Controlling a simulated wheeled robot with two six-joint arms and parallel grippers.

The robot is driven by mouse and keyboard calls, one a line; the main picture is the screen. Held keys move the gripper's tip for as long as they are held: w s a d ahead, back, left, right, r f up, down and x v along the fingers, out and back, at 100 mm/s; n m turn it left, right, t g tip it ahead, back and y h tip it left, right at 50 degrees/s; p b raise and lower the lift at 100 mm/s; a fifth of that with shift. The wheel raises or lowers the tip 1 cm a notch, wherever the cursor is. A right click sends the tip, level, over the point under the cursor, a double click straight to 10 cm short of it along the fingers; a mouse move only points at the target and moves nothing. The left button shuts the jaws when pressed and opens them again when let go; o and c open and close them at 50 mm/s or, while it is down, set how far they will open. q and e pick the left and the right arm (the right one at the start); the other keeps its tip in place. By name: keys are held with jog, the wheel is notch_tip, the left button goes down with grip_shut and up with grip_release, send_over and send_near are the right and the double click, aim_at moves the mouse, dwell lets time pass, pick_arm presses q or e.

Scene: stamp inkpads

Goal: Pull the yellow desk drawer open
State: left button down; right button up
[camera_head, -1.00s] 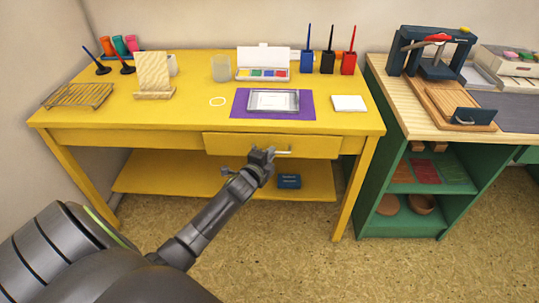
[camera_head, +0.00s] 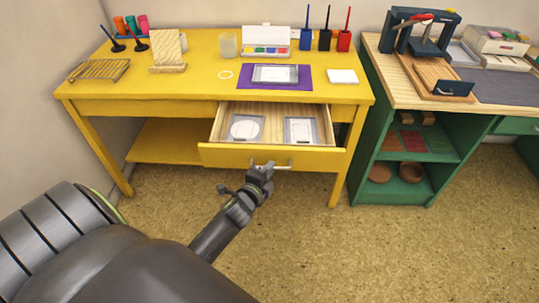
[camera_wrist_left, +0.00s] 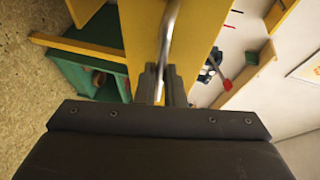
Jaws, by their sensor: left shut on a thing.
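The yellow desk drawer (camera_head: 230,156) is pulled well out from under the yellow desk (camera_head: 200,88) in the head view. A round pad and a rectangular pad lie inside it. My left gripper (camera_head: 262,170) is at the drawer's metal handle (camera_head: 283,167), on the left part of the bar. In the left wrist view my left gripper (camera_wrist_left: 160,85) is shut on the handle (camera_wrist_left: 167,35), which runs between its fingers. The yellow drawer front (camera_wrist_left: 200,25) shows behind it. My right gripper is not in view.
A purple mat (camera_head: 303,84) with a clear tray, a paint set (camera_head: 266,41) and several brush stands are on the desktop. A green cabinet (camera_head: 368,150) stands close on the right. The floor in front of the drawer is clear.

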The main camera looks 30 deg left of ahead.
pick_arm(q)
jog(key=shift+s+d, duration=0.45)
jog(key=shift+s, duration=0.25)
jog(key=shift+s+d, duration=0.4)
jog(key=shift+s, duration=0.3)
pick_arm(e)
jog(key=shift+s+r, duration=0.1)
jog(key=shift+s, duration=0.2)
pick_arm(q)
jog(key=c, duration=1.5)
grip_release()
jog(key=p+v, duration=0.2)
jog(key=v, duration=1.5)
jog(key=shift+s+p, duration=0.2)
jog(key=shift+p, duration=0.1)
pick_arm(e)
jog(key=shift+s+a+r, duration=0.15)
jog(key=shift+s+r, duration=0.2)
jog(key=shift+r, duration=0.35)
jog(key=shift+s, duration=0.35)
